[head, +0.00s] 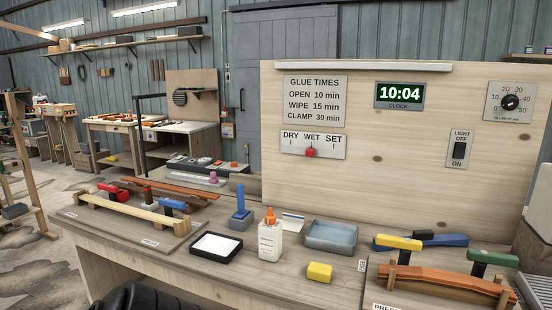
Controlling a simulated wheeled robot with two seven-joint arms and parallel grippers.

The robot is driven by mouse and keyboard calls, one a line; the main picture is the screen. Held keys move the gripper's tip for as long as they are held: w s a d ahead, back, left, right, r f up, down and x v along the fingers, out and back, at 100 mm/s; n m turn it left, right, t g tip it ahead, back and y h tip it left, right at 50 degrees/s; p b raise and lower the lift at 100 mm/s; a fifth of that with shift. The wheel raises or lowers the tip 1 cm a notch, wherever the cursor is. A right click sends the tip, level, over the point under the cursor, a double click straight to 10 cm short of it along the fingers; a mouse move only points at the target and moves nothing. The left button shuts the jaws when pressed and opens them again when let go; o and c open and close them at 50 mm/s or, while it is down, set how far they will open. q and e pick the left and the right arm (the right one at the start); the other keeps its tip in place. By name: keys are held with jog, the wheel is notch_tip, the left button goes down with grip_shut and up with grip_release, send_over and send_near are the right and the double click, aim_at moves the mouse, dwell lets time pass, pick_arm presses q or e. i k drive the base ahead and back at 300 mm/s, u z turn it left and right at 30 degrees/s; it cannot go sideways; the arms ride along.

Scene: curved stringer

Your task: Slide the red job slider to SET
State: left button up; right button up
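The red job slider (310,152) sits on a pale plate (325,145) fixed to the wooden back panel. The plate is marked DRY, WET and SET from left to right. The red knob is below the WET mark, left of SET. Neither of my grippers shows in the head view.
A white glue bottle (270,240) with an orange cap, a yellow block (319,273), a grey-blue tray (331,237) and a black-rimmed tray (216,247) stand on the bench below. Clamped wood strips lie at left (130,212) and right (440,280).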

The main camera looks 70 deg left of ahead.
aim_at(309, 153)
jog(key=k, duration=0.4)
jog(key=u, duration=1.05)
